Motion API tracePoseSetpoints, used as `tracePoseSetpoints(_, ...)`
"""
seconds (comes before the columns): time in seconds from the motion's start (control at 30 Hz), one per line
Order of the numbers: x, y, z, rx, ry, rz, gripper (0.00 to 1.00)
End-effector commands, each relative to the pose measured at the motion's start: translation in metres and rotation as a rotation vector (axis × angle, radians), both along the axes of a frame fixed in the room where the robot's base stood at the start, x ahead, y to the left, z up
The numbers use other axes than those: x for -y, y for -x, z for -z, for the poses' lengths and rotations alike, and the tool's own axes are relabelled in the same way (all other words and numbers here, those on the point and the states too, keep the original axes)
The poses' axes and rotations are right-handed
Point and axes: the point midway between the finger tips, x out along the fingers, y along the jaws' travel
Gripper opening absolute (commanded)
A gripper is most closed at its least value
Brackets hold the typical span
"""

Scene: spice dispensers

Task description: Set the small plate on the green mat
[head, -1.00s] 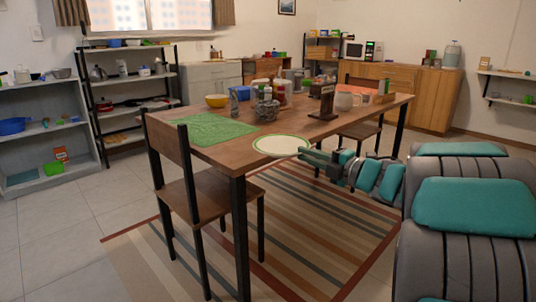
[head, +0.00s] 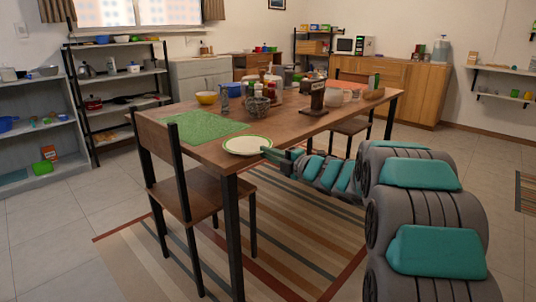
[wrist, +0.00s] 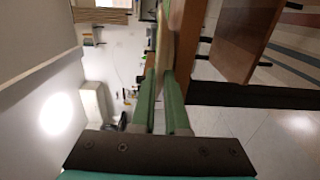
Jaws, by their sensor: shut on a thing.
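The small plate (head: 247,145) is pale with a green rim. It is at the near edge of the dining table, close to the table's front corner, and looks level. My gripper (head: 268,152) is shut on the plate's right rim. In the wrist view the plate (wrist: 164,42) shows edge-on between the green fingers of my gripper (wrist: 161,76). The green mat (head: 203,126) lies flat on the table, behind and left of the plate, with bare wood between them in the head view. I cannot tell whether the plate touches the tabletop.
The wooden table (head: 196,151) has a bare strip between plate and mat. A yellow bowl (head: 207,98), a blue cup (head: 234,89), a wire basket (head: 258,106) and a dark wooden stand (head: 317,97) are farther back. A chair (head: 170,150) stands at the table's left end.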

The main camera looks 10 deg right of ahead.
Motion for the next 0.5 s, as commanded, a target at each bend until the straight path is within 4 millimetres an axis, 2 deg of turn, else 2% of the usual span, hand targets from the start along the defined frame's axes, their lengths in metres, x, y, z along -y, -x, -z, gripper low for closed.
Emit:
tracePoseSetpoints(0.37,0.0,0.0001,0.0047,0.002,0.001,0.0,0.0)
tracePoseSetpoints(0.4,-0.0001,0.0001,0.005,0.001,0.002,0.0,0.13)
tracePoseSetpoints(0.5,-0.0001,0.0,0.0039,0.001,0.002,0.0,0.24)
